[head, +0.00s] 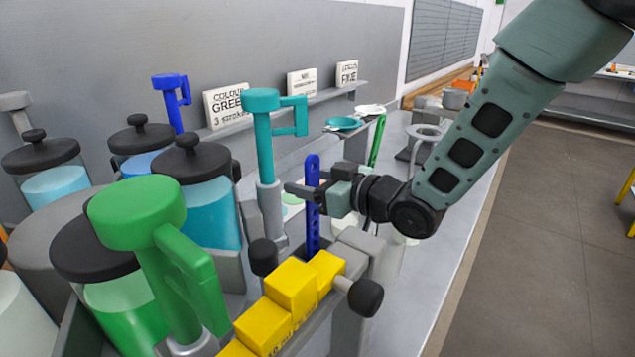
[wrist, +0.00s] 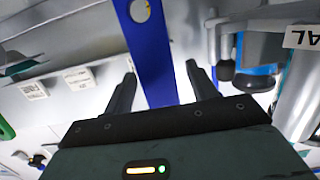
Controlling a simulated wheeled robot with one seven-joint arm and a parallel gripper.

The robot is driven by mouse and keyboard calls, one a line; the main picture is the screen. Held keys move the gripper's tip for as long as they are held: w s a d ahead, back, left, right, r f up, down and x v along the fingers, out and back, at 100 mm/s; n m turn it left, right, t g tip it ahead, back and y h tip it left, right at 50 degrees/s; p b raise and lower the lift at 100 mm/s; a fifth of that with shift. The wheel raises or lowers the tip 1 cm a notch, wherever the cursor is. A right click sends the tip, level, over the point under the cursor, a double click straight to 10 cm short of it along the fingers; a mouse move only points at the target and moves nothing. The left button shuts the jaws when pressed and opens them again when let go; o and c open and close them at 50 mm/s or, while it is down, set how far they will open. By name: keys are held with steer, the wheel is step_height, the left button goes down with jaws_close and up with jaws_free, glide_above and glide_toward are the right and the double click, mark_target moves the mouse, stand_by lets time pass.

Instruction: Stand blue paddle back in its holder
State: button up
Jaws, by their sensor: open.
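The blue paddle (head: 312,205) is a dark blue flat bar with holes, standing about upright behind the yellow blocks. Its lower end is near the grey rack (head: 362,242), and I cannot tell whether it sits in a holder. My gripper (head: 303,190) reaches in from the right at the paddle's upper half. In the wrist view the blue paddle (wrist: 150,50) passes between the two open fingers of my gripper (wrist: 161,68), with a gap visible near each fingertip. No clear holder for it is identifiable in the head view.
Yellow blocks (head: 292,288) with black knobs are in front. A teal-handled post (head: 263,135) stands close left of my gripper, and a large green one (head: 160,240) is nearer left. Lidded jars (head: 210,205) crowd the left. A green bar (head: 377,140) stands behind. Floor is clear right.

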steer(key=b+v, duration=1.1)
steer(key=v, duration=0.6)
steer(key=shift+s+d, duration=0.15)
